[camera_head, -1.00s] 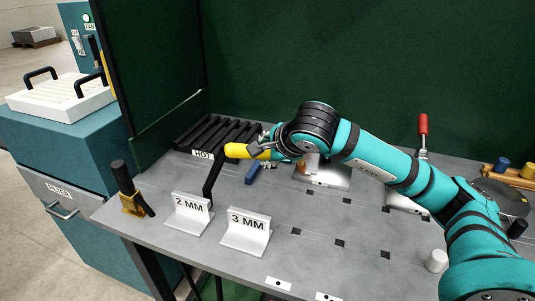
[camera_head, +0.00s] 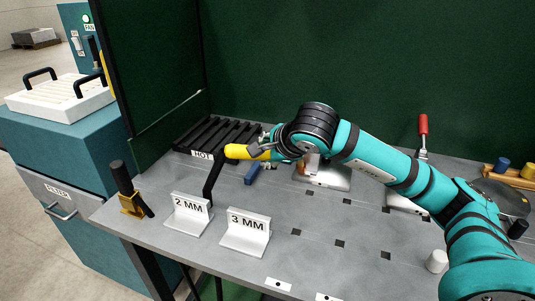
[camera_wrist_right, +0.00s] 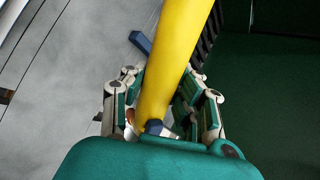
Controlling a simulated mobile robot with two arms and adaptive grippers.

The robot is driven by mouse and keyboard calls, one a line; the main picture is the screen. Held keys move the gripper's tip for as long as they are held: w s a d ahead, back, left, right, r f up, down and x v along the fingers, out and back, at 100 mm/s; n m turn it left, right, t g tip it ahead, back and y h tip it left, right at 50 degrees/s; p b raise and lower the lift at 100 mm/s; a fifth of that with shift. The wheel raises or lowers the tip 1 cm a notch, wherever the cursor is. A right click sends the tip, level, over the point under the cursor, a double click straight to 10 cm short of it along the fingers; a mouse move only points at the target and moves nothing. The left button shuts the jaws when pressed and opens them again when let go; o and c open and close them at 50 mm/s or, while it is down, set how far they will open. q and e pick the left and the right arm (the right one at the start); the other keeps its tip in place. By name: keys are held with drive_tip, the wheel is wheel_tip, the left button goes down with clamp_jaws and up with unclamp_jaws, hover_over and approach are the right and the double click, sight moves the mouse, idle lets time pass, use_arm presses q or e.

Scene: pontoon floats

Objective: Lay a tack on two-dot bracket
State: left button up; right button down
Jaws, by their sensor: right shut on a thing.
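My right gripper (camera_head: 268,148) is shut on a yellow torch-like tool (camera_head: 240,151), whose black neck slants down toward the table behind the 2 MM piece. In the right wrist view the yellow handle (camera_wrist_right: 178,60) runs between the fingers (camera_wrist_right: 165,100). A silver bracket-like piece (camera_head: 325,179) stands partly behind my right arm; its dots cannot be made out. My left gripper does not show.
The 2 MM piece (camera_head: 188,216) and 3 MM piece (camera_head: 246,235) stand at the table's front left. A black rack marked HOT (camera_head: 215,133) lies behind. A blue block (camera_head: 252,174), a red-handled clamp (camera_head: 423,125) and a white cylinder (camera_head: 437,261) also stand here.

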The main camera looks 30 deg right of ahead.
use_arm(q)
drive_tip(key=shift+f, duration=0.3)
use_arm(e)
drive_tip(key=shift+w+d+f, duration=0.15)
drive_tip(key=shift+w+d, duration=0.05)
drive_tip(key=shift+w, duration=0.05)
use_arm(q)
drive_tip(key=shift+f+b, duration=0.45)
drive_tip(key=shift+b, duration=0.3)
idle(1.9)
use_arm(e)
drive_tip(key=shift+s+a+r, duration=0.1)
drive_tip(key=shift+a+r, duration=0.05)
drive_tip(key=shift+r, duration=0.05)
use_arm(q)
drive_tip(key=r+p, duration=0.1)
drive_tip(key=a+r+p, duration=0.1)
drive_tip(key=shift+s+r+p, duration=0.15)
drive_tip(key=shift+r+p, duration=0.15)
drive_tip(key=shift+p, duration=0.05)
use_arm(e)
drive_tip(key=a+r, duration=0.1)
drive_tip(key=s+a+r, duration=0.1)
drive_tip(key=s+r, duration=0.1)
drive_tip(key=r, duration=0.1)
drive_tip(key=shift+s+a, duration=0.25)
drive_tip(key=shift+a, duration=0.15)
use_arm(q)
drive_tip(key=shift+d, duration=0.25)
